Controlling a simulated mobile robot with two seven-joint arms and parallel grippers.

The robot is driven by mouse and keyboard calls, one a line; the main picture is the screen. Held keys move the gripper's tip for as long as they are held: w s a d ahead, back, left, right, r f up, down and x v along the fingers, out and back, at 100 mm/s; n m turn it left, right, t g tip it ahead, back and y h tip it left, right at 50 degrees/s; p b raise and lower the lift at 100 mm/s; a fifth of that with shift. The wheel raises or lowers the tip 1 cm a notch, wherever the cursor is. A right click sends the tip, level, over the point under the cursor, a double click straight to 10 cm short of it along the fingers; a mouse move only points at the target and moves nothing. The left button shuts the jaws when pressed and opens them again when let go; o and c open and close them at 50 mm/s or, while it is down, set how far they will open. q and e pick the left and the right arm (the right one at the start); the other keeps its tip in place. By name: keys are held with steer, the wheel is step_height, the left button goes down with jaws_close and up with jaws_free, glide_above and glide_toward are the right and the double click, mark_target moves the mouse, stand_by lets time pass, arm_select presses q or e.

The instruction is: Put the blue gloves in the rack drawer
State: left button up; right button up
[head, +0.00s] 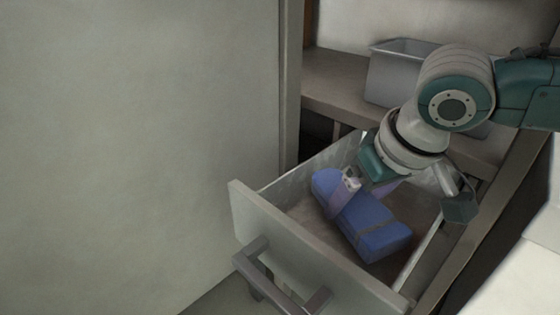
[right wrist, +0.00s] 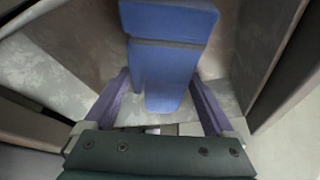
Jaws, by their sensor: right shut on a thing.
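The blue gloves (head: 377,232), a folded bundle with a band around it, are inside the open rack drawer (head: 300,243). My right gripper (head: 362,199) reaches down into the drawer and is shut on the gloves, with one purple finger on each side. In the right wrist view the gloves (right wrist: 165,65) lie between the two fingers, within the drawer walls. I cannot tell whether the gloves touch the drawer floor. My left gripper is not in view.
The drawer's bar handle (head: 262,262) sticks out at the front. A grey metal bin (head: 392,75) stands on a shelf (head: 335,82) behind the drawer. A large pale panel (head: 140,140) fills the left side. A beam runs along the drawer's right side.

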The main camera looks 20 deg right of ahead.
step_height(320, 180, down, 4)
steer(key=shift+f+b, duration=0.15)
steer(key=shift+b, duration=1.05)
steer(key=o, duration=1.2)
steer(key=shift+o, duration=0.2)
